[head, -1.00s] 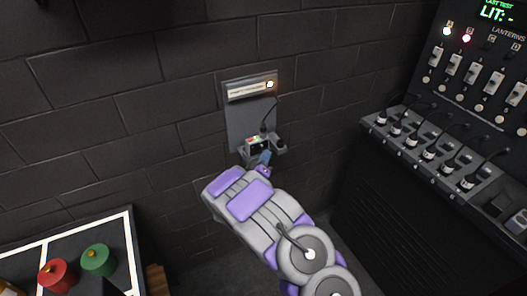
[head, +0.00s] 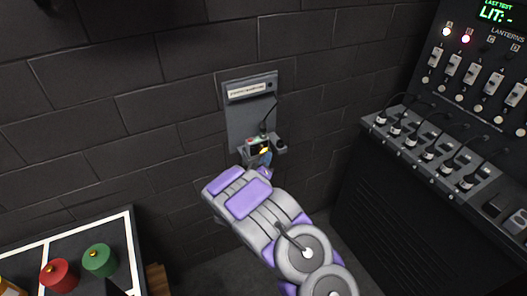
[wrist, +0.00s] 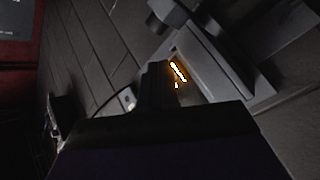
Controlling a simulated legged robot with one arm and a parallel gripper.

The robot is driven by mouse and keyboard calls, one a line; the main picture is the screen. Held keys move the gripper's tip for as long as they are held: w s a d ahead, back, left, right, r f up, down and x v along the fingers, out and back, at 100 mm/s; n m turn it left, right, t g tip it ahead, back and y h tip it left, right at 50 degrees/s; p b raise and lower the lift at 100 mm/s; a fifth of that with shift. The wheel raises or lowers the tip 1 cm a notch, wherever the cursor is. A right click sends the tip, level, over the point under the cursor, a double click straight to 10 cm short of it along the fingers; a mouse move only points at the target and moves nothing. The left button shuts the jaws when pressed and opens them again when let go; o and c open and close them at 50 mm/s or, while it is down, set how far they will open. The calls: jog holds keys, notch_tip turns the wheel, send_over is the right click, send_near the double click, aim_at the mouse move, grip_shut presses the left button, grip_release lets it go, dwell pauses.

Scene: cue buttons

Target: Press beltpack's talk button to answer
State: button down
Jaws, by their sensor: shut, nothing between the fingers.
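The beltpack (head: 256,143) is a small dark box on a grey wall bracket, with a cable rising from it. A yellow light (head: 265,151) glows on its face; an orange-white glow (wrist: 178,72) also shows in the wrist view, right by my fingers. My gripper (head: 265,165) is shut and empty, its tip at the beltpack's lower front. It covers part of the beltpack, and I cannot tell whether it touches the button. In the wrist view my dark gripper (wrist: 160,85) hides much of the beltpack.
The wall plate (head: 246,112) above has a pale label (head: 248,91). At the right stands a console (head: 470,85) with several sliders and a shelf of wired devices.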

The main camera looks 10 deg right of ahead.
jog(key=shift+s, duration=0.1)
jog(key=shift+s+d+p, duration=0.25)
jog(key=shift+s+d, duration=0.05)
jog(key=shift+s, duration=0.6)
jog(key=shift+s+d+p, duration=0.3)
jog(key=shift+s+d, duration=0.05)
jog(key=shift+s, duration=0.6)
jog(key=shift+s+d+p, duration=0.25)
jog(key=shift+s+d, duration=0.05)
jog(key=shift+s, duration=0.6)
jog(key=s+a+r+m+g+y, duration=0.2)
jog(key=s+r+g+y, duration=0.3)
jog(key=s, duration=0.4)
jog(key=s+a+r+m+g+y, duration=0.2)
jog(key=s+r+g+y, duration=0.2)
jog(key=s+r+g, duration=0.4)
jog(key=s+d+r+g, duration=0.2)
jog(key=s+r, duration=0.1)
jog(key=s, duration=1.3)
jog(key=s+d+r+g, duration=0.2)
jog(key=s+r+g, duration=0.1)
jog(key=s, duration=1.3)
jog(key=shift+s+r, duration=0.2)
